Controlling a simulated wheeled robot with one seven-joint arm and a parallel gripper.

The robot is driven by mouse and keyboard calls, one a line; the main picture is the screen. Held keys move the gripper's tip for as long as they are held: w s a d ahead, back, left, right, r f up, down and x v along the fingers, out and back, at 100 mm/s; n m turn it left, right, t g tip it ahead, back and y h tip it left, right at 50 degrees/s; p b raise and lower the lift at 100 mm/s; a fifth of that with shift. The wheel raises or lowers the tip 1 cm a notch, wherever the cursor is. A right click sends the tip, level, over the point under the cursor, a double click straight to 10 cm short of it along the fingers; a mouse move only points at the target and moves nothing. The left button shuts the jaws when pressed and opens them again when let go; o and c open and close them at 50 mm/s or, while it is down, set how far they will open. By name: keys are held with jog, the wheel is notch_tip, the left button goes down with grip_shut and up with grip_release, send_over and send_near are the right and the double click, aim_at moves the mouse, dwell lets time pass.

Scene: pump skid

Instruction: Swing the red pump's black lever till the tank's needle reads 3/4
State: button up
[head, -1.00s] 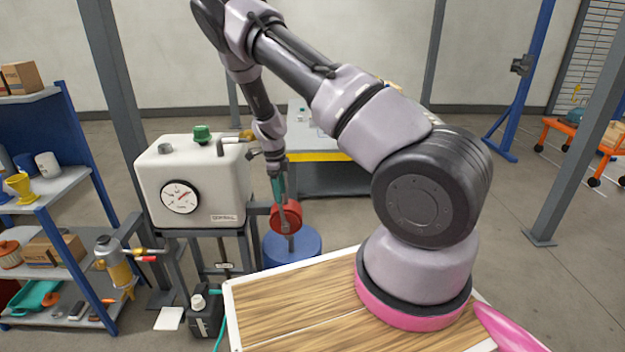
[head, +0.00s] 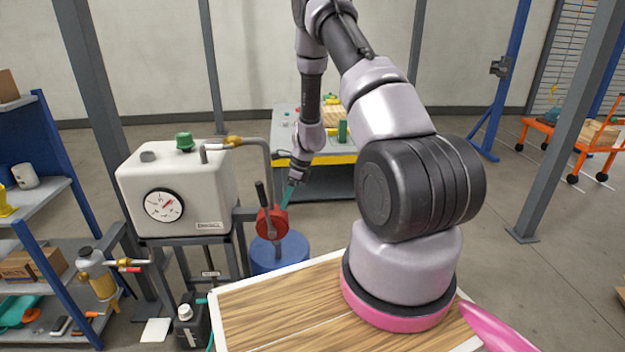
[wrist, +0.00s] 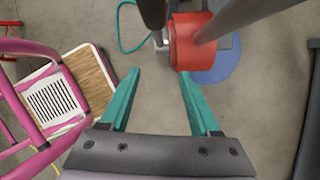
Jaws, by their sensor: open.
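The red pump (head: 271,223) sits on top of a blue drum, and its black lever (head: 261,194) points up, leaning slightly left. The white tank (head: 190,180) stands to its left with a round gauge (head: 164,205). The needle points up and to the right; its marks are too small to read surely. My gripper (head: 289,192) is just right of the pump, apart from the lever. In the wrist view its teal fingers (wrist: 159,78) are spread and empty, with the red pump (wrist: 190,42) beyond the right finger and a dark bar, probably the lever (wrist: 153,12), at the top.
A grey pipe (head: 268,160) bends from the tank's top down to the pump. The blue drum (head: 280,252) is below. A black jug (head: 190,325) stands on the floor. Shelves (head: 40,190) are at left, and a workbench (head: 320,180) stands behind my arm.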

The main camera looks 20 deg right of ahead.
jog(key=s+d+r+t+y, duration=0.2)
jog(key=s+d+r+y, duration=0.1)
jog(key=d+r, duration=0.4)
jog(key=shift+s+d+r+t+y, duration=0.25)
jog(key=shift+d+y, duration=0.25)
jog(key=shift+y, duration=0.4)
